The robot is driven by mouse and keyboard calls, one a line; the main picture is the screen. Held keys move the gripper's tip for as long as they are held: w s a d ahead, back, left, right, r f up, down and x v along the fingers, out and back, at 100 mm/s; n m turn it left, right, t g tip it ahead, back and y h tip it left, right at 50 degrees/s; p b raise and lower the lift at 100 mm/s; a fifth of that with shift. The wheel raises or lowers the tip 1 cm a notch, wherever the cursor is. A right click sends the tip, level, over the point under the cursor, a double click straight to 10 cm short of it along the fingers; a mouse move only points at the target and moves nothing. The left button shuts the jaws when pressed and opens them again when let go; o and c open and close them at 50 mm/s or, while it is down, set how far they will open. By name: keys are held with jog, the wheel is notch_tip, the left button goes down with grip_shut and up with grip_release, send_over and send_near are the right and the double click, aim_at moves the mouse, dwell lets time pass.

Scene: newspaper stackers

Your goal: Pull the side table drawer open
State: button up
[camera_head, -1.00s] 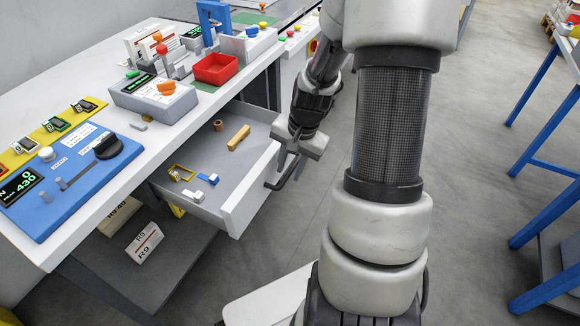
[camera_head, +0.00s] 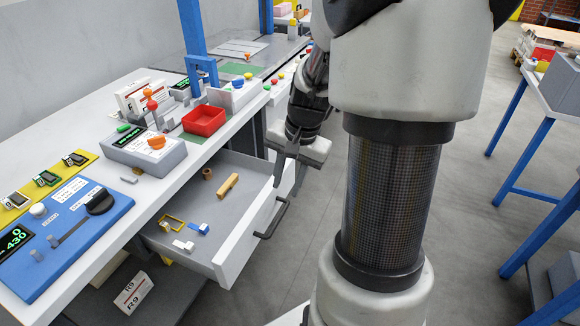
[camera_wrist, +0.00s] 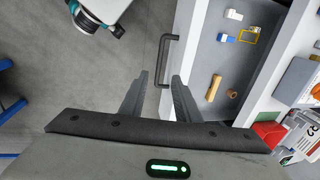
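The side table drawer (camera_head: 237,252) is pulled out, its grey tray showing under the white table top. Its dark bar handle (camera_head: 273,219) is on the front panel; it also shows in the wrist view (camera_wrist: 163,60). My gripper (camera_head: 279,172) is beyond the handle in the head view, beside the far part of the drawer front. In the wrist view my gripper (camera_wrist: 160,76) has its two fingers apart, with nothing gripped. The handle's near end shows close to the gap between the fingertips; whether they touch is unclear.
The drawer holds a wooden block (camera_head: 228,185), a brown cylinder (camera_head: 208,174), a yellow frame (camera_head: 172,223) and small blue and white pieces. A red bin (camera_head: 204,120) and a blue panel (camera_head: 65,235) are on the table top. Floor is clear right of the drawer.

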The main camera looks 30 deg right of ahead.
jog(key=shift+s+d+r, duration=0.1)
jog(key=shift+s+r, duration=0.05)
jog(key=shift+r, duration=0.65)
jog(key=shift+s+d+r, duration=0.1)
jog(key=shift+r, duration=0.65)
